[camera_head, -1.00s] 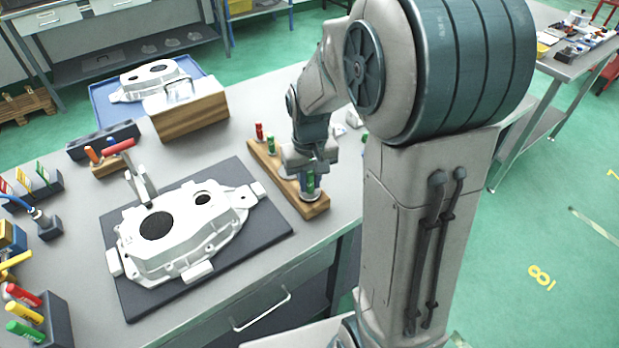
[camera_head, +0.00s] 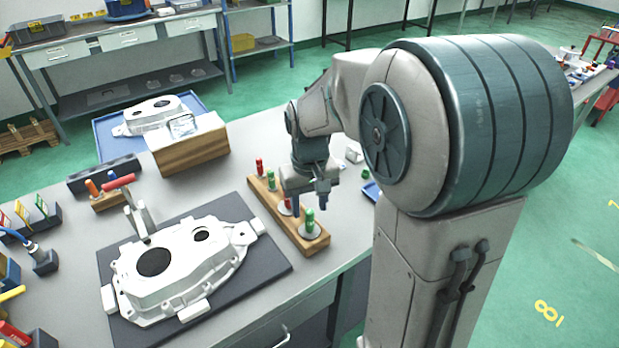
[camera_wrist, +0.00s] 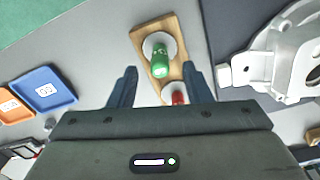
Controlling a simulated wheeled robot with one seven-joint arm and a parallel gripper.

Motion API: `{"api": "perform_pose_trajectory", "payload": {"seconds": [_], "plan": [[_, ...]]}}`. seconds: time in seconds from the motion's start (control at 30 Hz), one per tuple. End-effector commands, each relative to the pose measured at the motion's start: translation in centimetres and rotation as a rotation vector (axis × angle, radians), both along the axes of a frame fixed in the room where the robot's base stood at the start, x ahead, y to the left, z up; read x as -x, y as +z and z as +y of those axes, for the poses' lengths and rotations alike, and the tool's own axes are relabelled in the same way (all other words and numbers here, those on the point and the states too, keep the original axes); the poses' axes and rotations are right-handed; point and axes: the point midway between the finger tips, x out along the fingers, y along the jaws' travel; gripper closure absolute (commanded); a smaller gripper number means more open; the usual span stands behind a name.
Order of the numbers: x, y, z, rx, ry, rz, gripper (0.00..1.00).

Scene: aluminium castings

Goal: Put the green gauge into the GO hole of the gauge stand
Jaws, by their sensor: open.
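The green gauge (camera_head: 310,219) stands upright on a pale round disc at the near end of the wooden gauge stand (camera_head: 294,223). It also shows in the wrist view (camera_wrist: 160,63), where its lower part and the hole are hidden. My gripper (camera_head: 311,208) is open and empty, just behind and above the green gauge in the head view. In the wrist view, the fingers (camera_wrist: 158,72) are spread to either side of the gauge with clear gaps. A red gauge (camera_wrist: 178,98) sits farther along the stand. No GO label is readable.
A white casting (camera_head: 180,262) lies on a dark mat (camera_head: 262,268) left of the stand. Another red gauge (camera_head: 259,166) stands at the stand's far end. A wooden block (camera_head: 190,150) is behind. Blue and orange trays (camera_wrist: 45,88) show left in the wrist view.

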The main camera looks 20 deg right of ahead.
Motion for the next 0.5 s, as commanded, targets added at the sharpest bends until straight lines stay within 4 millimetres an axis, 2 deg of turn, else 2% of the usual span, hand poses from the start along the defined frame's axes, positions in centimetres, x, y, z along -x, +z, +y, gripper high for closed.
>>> {"api": "perform_pose_trajectory", "payload": {"seconds": [0.03, 0.2, 0.33, 0.5], "plan": [[-0.1, 1.4, 0.0, 0.000, 0.000, -0.007, 0.55], [-0.1, 5.2, 0.0, 0.000, 0.000, -0.005, 0.55], [0.0, 7.3, 0.0, 0.000, 0.000, -0.002, 0.55], [0.0, 8.8, 0.0, 0.000, 0.000, -0.001, 0.55]]}}
